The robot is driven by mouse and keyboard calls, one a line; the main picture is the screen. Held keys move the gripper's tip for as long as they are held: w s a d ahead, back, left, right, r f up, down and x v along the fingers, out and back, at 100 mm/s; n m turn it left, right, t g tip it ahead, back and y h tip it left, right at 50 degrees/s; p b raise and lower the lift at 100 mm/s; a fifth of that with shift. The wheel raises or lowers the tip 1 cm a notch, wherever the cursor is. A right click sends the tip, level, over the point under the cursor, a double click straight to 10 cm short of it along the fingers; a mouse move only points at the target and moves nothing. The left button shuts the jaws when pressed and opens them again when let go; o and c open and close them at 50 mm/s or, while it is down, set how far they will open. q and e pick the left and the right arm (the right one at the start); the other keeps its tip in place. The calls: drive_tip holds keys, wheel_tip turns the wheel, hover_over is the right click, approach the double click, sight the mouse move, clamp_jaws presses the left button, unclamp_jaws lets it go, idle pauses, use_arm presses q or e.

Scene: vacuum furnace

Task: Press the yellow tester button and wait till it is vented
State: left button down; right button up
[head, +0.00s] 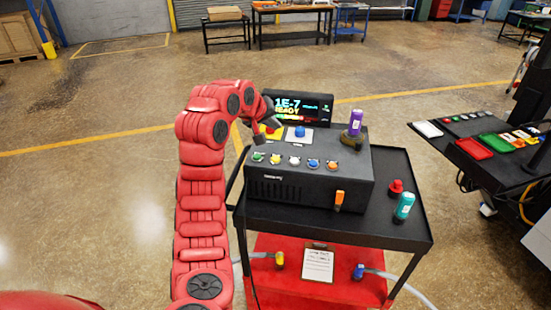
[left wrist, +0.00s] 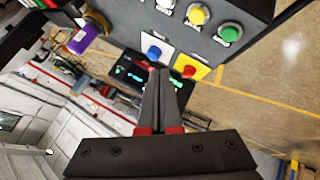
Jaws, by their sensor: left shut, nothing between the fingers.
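The dark tester box (head: 310,185) stands on a black cart. Its front slope has a row of green, yellow, white, blue and orange buttons. The yellow button (head: 275,158) is second from the left; it also shows at the top of the left wrist view (left wrist: 198,16). On top are a blue button (head: 300,131) on a white plate and a red button (left wrist: 189,71) on a yellow plate. A display (head: 298,107) behind reads "1E-7 READY". My left gripper (head: 274,124) is shut and empty, over the box's back left, near the red button. My right gripper is out of view.
A purple-capped cylinder (head: 355,122) stands on the box's right. A red knob (head: 396,187) and a teal bottle (head: 404,206) stand on the cart's right side. A clipboard (head: 318,263) lies on the lower shelf. Another table (head: 480,165) is at the right. Floor left of the cart is clear.

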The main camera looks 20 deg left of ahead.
use_arm(q)
drive_tip(key=shift+f, duration=0.1)
drive_tip(key=p, duration=0.2)
hover_over(274, 160)
wheel_tip(274, 160, down, 5)
drive_tip(key=shift+s+f, duration=0.1)
wheel_tip(274, 160, down, 3)
drive_tip(key=shift+r+b, duration=0.2)
drive_tip(key=shift+b, duration=0.65)
drive_tip(key=shift+f, duration=0.45)
drive_tip(key=shift+r, duration=0.1)
idle(0.6)
drive_tip(key=shift+f+b, duration=0.45)
drive_tip(key=shift+b, duration=0.25)
